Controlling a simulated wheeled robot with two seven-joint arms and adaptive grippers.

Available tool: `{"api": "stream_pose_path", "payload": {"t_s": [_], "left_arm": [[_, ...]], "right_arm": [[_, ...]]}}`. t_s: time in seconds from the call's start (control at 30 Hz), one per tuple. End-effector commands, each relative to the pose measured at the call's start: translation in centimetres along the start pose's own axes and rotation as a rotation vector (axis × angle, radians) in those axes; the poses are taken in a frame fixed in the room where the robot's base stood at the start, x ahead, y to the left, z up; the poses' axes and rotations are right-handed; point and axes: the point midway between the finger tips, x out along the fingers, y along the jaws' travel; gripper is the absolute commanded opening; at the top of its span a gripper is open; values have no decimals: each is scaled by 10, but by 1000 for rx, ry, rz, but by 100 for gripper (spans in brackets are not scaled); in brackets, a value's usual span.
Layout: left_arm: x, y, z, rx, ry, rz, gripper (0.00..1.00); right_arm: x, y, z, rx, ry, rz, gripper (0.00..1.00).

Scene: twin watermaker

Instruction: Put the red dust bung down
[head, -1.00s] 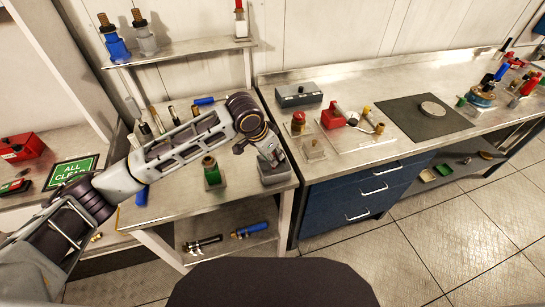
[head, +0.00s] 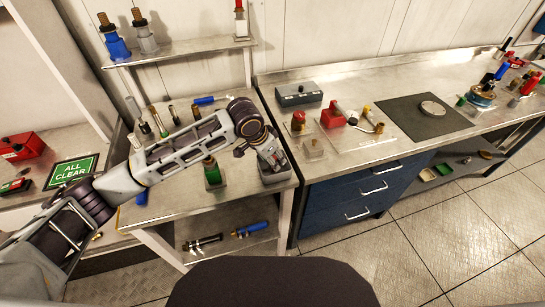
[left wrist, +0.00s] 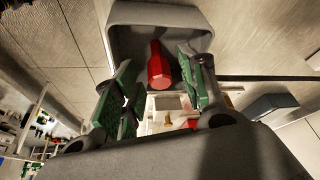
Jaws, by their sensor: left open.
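The red dust bung (left wrist: 158,68) lies in a grey open tray (left wrist: 207,40) in the left wrist view. My left gripper (left wrist: 156,75) is open, its green-padded fingers on either side of the bung. A gap shows between the bung and the left-hand finger; the other finger is close to it, and I cannot tell if it touches. In the head view my left gripper (head: 272,159) is over the grey tray (head: 276,181) at the bench's right front corner. The bung is not discernible there. My right gripper is not in view.
A green bottle-like part (head: 212,173) stands just left of the tray. A blue drawer unit (head: 350,195) and a metal counter with a pale board (head: 372,148) of fittings adjoin on the right. A shelf (head: 190,49) with connectors is above the bench.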

Motion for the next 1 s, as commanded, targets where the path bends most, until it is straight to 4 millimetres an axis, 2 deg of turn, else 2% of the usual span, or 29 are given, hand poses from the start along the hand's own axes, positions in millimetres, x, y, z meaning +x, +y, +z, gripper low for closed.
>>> {"api": "stream_pose_path", "payload": {"t_s": [0.27,0.37,0.57,1.0], "left_arm": [[-3,0,-1,0,1,0,42],[-10,0,-1,-1,1,0,42],[-33,-1,-1,0,2,-2,42],[-98,0,-2,1,2,-1,42]], "right_arm": [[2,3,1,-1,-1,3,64],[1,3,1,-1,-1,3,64],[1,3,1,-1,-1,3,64],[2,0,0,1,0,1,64]]}}
